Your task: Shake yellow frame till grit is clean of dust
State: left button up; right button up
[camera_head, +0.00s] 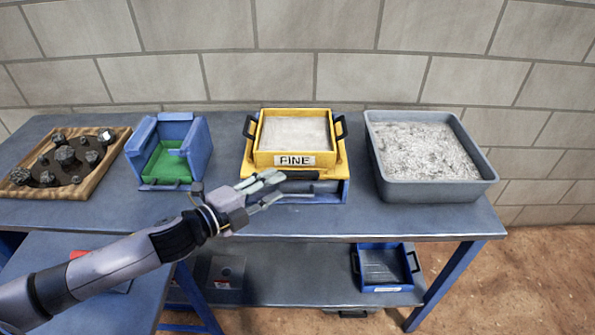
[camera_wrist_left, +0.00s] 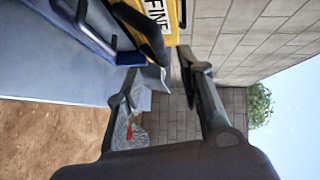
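The yellow frame (camera_head: 262,159), labelled FINE, sits on a yellow and blue stand (camera_head: 333,190) at the middle of the table. Black handles are on its left and right sides. Pale, fine material (camera_head: 295,134) fills its inside; I cannot tell grit from dust there. My left gripper (camera_head: 284,187) is in front of the stand's lower front, its fingers pointing right. In the left wrist view the frame (camera_wrist_left: 172,18) is at the top, and the gripper's fingers (camera_wrist_left: 165,78) are apart with nothing clearly held between them. My right gripper is not seen.
A grey tub (camera_head: 480,187) of pale grit stands at right. A blue box with a green inside (camera_head: 167,165) and a wooden tray (camera_head: 108,158) of dark rocks are at left. A small blue tray (camera_head: 385,268) lies on the lower shelf. A brick wall is behind.

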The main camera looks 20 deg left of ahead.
aim_at(293, 176)
pick_arm(q)
jog(key=p+x, duration=0.1)
jog(key=x, duration=0.7)
jog(key=shift+w, duration=0.1)
jog(key=shift+c, duration=0.2)
grip_shut()
jog(key=shift+f, duration=0.1)
dwell(0.4)
